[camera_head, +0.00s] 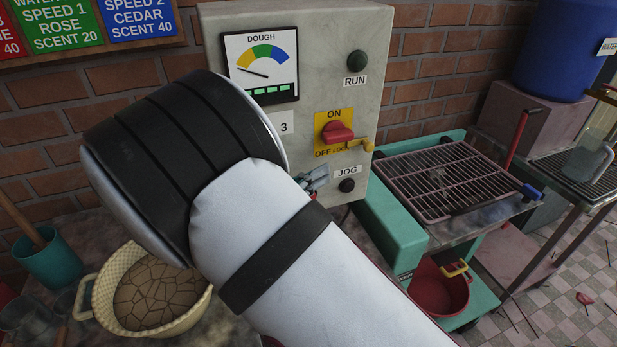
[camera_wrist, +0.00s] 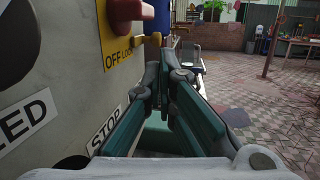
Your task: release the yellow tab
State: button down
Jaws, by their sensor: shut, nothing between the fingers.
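The yellow tab (camera_head: 360,145) sticks out sideways at the lower right of the yellow ON / OFF LOCK plate on the grey control box. A red knob (camera_head: 338,132) sits just above it. In the wrist view the tab (camera_wrist: 146,40) is at top centre, beside the red knob (camera_wrist: 121,12). My gripper (camera_head: 318,177) is shut and empty, below the plate and left of the JOG button, partly hidden by my white arm. In the wrist view my gripper (camera_wrist: 163,66) points toward the tab's area; whether the fingertips touch the tab, I cannot tell.
The grey control box (camera_head: 215,40) stands close to the gripper's side. A teal machine with a grille (camera_head: 455,178) is at right. A dough basin (camera_head: 205,308) is lower left.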

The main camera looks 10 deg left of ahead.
jog(key=p+x, duration=0.1)
jog(key=x, duration=0.8)
jog(key=shift+w+d, duration=0.15)
jog(key=x, duration=0.3)
jog(key=shift+d+f, duration=0.25)
jog(key=shift+d, duration=0.05)
send_near(370, 149)
jog(key=v, duration=0.5)
jog(key=shift+d+f+b, duration=0.15)
jog(key=shift+f+b, duration=0.15)
jog(key=shift+b, duration=0.05)
